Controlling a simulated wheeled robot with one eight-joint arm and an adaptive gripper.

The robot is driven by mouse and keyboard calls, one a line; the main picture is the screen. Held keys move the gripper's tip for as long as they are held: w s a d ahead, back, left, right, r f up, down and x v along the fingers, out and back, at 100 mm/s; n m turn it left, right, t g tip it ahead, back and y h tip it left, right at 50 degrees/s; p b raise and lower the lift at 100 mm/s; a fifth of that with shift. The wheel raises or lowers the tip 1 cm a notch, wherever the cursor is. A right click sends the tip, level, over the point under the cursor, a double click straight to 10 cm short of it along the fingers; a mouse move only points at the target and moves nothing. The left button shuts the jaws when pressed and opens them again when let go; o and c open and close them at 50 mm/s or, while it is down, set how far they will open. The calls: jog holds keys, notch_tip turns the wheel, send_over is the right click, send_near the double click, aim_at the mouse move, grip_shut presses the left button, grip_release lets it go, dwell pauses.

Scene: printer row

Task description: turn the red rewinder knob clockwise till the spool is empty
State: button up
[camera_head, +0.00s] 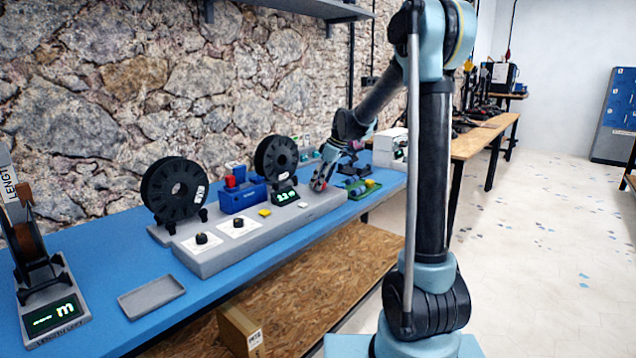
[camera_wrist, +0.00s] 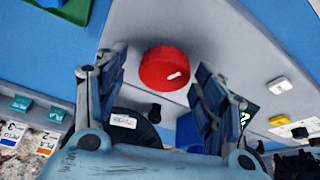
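The red knob (camera_wrist: 165,68) sits on the grey rewinder base, with a white mark on its top pointing right in the wrist view. My gripper (camera_wrist: 162,78) is open, its fingers on either side of the knob with a visible gap on the left. In the head view my gripper (camera_head: 323,178) hangs over the right end of the grey base (camera_head: 215,258) and mostly hides the knob. One black spool (camera_head: 160,190) stands at the base's left, another black spool (camera_head: 270,160) nearer my gripper. A green display (camera_head: 287,197) seems to read 2.3 m.
A blue box (camera_head: 241,197) and two black knobs (camera_head: 202,238) are on the base. A grey tray (camera_head: 151,296) and a spool stand with a display (camera_head: 53,316) are at left.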

jog(key=v, duration=1.2)
notch_tip(320, 180, up, 5)
jog(key=d+n, duration=0.1)
jog(key=d, duration=0.1)
jog(key=shift+g, duration=0.3)
jog(key=x, duration=1.7)
jog(key=shift+a+f, duration=0.1)
jog(key=shift+f, duration=0.1)
jog(key=c, duration=1)
